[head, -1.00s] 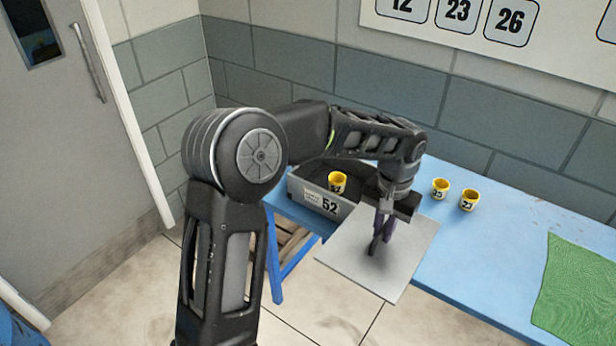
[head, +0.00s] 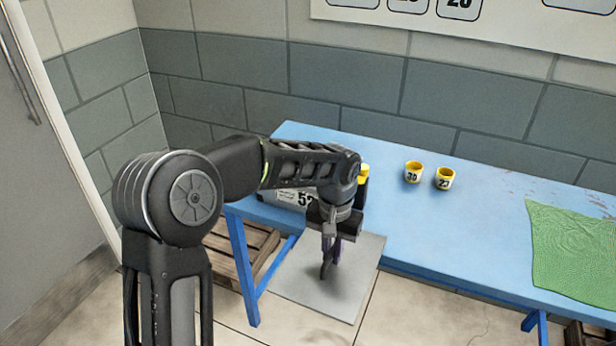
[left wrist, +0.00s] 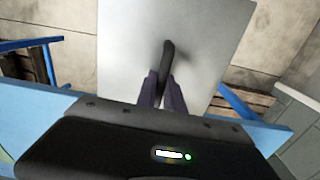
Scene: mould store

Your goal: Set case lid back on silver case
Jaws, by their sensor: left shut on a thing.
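The case lid (head: 300,279) is a flat, pale grey square plate with a dark upright handle. My left gripper (head: 328,262) is shut on that handle and holds the lid in front of the table's front edge, over the floor. The lid also fills the upper middle of the left wrist view (left wrist: 205,50), with the dark handle between the fingers (left wrist: 163,88). The silver case (head: 281,198), labelled 52, stands at the table's left end. My arm hides most of it, including its opening. My right gripper is not in view.
The blue table (head: 408,217) runs to the right. A green cloth (head: 575,250) lies at right. A wooden pallet (head: 238,252) is underneath.

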